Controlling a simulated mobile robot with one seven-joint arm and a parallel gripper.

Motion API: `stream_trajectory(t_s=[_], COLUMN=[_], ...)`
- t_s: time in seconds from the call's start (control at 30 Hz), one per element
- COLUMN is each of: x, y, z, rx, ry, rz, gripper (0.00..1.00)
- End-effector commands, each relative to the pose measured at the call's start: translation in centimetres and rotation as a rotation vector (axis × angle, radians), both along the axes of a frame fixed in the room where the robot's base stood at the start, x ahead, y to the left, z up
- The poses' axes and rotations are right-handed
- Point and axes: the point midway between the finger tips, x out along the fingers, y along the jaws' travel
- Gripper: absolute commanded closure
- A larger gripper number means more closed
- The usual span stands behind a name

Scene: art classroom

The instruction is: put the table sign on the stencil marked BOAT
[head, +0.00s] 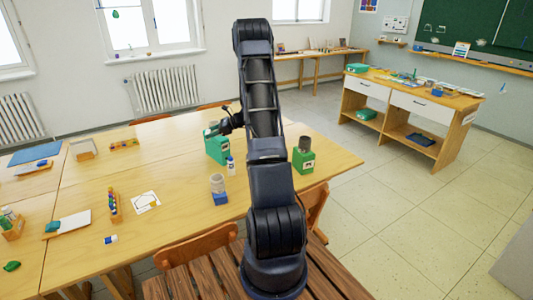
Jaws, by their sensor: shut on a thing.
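In the head view my arm rises in front of the table, and my gripper (224,126) is at its far left side, small and dark, just above a green box (217,149). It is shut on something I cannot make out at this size. I cannot pick out the table sign with certainty. A white sheet with a dark outline (146,201) lies flat on the table, left of the gripper and nearer. It may be a stencil, but no word on it is readable.
A rack of paints (114,206) stands left of the sheet. Chairs (200,245) line the near edge.

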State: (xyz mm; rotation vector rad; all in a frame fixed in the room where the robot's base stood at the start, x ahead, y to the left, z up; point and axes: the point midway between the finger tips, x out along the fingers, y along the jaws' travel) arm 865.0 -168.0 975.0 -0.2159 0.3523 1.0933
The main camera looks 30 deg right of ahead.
Motion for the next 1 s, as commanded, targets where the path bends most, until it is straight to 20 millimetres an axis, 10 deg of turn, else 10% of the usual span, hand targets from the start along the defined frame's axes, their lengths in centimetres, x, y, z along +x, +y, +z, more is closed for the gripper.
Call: stream_trajectory(t_s=[0.5,1.0], x=[-0.4,-3.1], y=[-22.1,-31.3], z=[4.0,3.6], rx=[-0.002,0.000], ry=[0.000,0.003], rz=[-0.810,-1.112], gripper=[0.68,0.68])
